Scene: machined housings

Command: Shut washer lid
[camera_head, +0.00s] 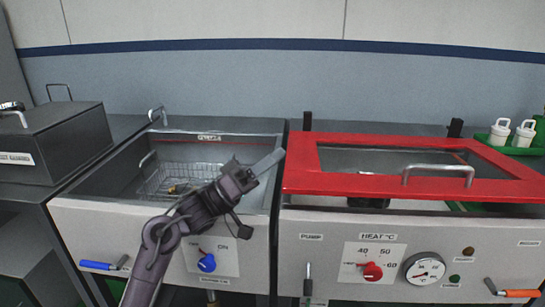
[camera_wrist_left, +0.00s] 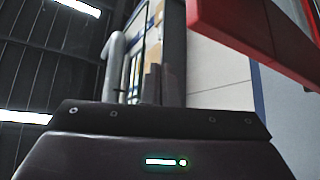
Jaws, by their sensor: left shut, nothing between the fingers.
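The red-framed washer lid (camera_head: 400,190) has a clear window and a silver bar handle (camera_head: 438,172). It lies over the washer tank on the right, with its front edge raised: a gap shows between that edge and the washer's front panel (camera_head: 330,225). My left gripper (camera_head: 272,160) is shut and empty, just left of the lid's left edge and above the wall between the two tanks. I cannot tell whether it touches the lid. Red framing also shows at the upper right of the left wrist view (camera_wrist_left: 250,30). My right gripper is not in view.
Left of the washer is an open tank (camera_head: 110,185) with a wire basket (camera_head: 160,182). A dark lidded box (camera_head: 55,140) stands at the far left. White bottles (camera_head: 500,131) stand on a green tray at the back right. Knobs, a gauge (camera_head: 424,268) and levers line the front.

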